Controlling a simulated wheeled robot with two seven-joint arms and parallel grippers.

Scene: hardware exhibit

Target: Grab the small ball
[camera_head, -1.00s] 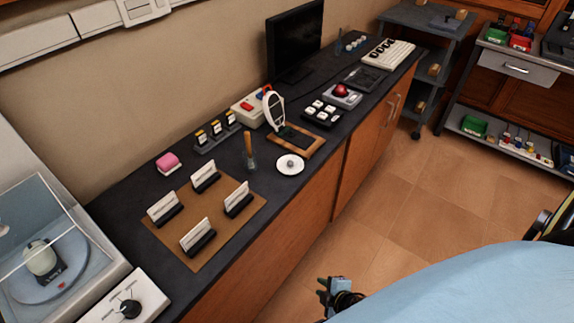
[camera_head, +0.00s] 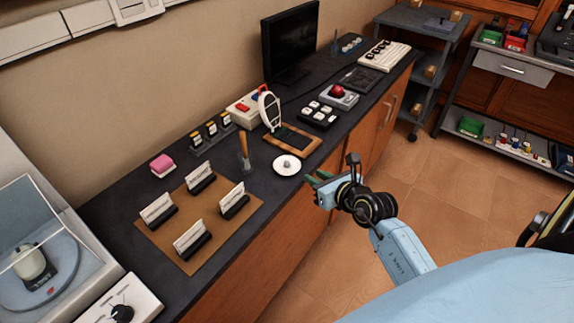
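A small pale grey ball (camera_head: 287,163) sits in the middle of a round white dish (camera_head: 279,170) near the front edge of the dark counter. A larger red ball (camera_head: 338,91) sits in a grey trackball-like device farther back. My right gripper (camera_head: 315,180) has green fingertips and is just right of and slightly below the dish in the picture, apart from the ball. It holds nothing that I can see; its finger gap is too small to judge. My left gripper is out of view.
A wooden-handled tool (camera_head: 244,150) stands upright left of the dish. A wooden board (camera_head: 308,149) with an oval-topped stand lies behind it. Card holders stand on a brown mat (camera_head: 250,214). A black keypad (camera_head: 318,117) and monitor (camera_head: 290,42) are farther back.

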